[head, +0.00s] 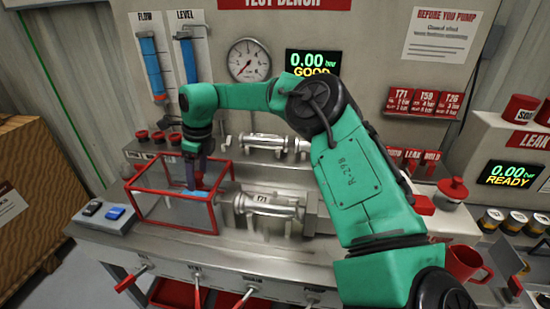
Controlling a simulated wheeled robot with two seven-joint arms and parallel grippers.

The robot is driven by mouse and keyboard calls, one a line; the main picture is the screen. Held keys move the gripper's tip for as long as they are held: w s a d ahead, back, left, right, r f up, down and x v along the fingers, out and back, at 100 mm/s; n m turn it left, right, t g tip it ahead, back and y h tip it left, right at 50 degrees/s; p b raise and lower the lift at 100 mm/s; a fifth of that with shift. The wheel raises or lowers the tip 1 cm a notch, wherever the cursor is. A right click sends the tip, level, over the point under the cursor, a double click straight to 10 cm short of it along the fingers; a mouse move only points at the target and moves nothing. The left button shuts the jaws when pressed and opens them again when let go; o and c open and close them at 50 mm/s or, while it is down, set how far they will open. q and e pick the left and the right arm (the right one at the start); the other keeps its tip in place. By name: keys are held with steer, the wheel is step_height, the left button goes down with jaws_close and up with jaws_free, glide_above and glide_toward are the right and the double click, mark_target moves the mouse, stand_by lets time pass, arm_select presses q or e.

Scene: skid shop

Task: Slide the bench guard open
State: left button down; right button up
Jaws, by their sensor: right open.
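The bench guard (150,192) is a box-shaped red frame with see-through panels, standing on the left part of the test bench. A blue bar (201,193) shows at its front upper edge. My right gripper (196,184) is open and points down at the guard, close to the blue bar. I cannot tell whether its fingers touch the bar or are around it. My right arm reaches across from the lower right and hides part of the bench. My left gripper is not in view.
Metal cylinders (270,206) lie right of the guard. Red knobs (158,137) stand behind it. A small box with black and blue switches (115,213) sits at the front left. Lever handles (245,298) stick out below the bench front. A red mug (463,262) stands at right.

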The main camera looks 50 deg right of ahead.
steer(key=shift+r+p, duration=2.4)
steer(key=shift+r, duration=1.45)
